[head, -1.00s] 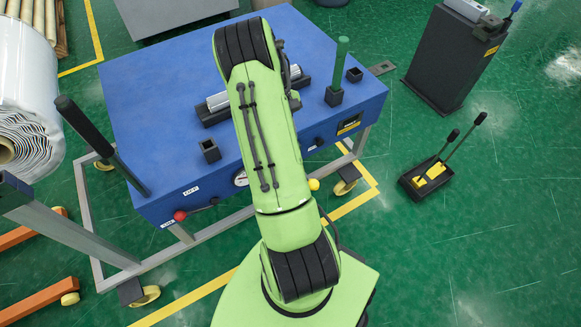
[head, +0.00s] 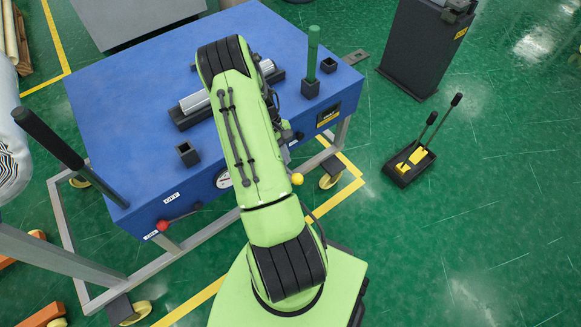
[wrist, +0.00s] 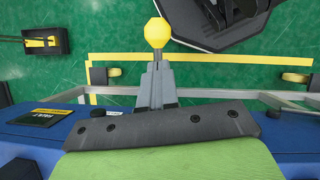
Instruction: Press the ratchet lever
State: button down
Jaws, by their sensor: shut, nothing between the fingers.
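A yellow ball knob (head: 297,179) shows at the front of the blue bench, just right of my arm in the head view. I take it as the end of the ratchet lever; its shaft is hidden. In the wrist view the yellow knob (wrist: 157,32) lies straight beyond my fingertips. My gripper (wrist: 155,72) is shut and empty, its grey fingers together and pointing at the knob. I cannot tell whether the tips touch it. In the head view my arm hides most of the gripper.
The blue bench (head: 110,75) carries a silver roller, square sockets and a green post (head: 313,52). A red-knobbed lever (head: 163,225) and a gauge (head: 222,178) are on its front. A black tray with levers (head: 409,166) stands on open green floor at right.

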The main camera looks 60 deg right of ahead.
aim_at(294, 174)
jog(key=shift+s+a+f+b, duration=0.15)
jog(key=shift+s+a+f, duration=0.1)
jog(key=shift+s+f, duration=0.45)
jog(key=shift+s+a+f+b, duration=0.15)
jog(key=shift+s+a+f, duration=0.05)
jog(key=shift+s+f, duration=0.45)
jog(key=shift+r, duration=0.1)
jog(key=shift+s, duration=0.1)
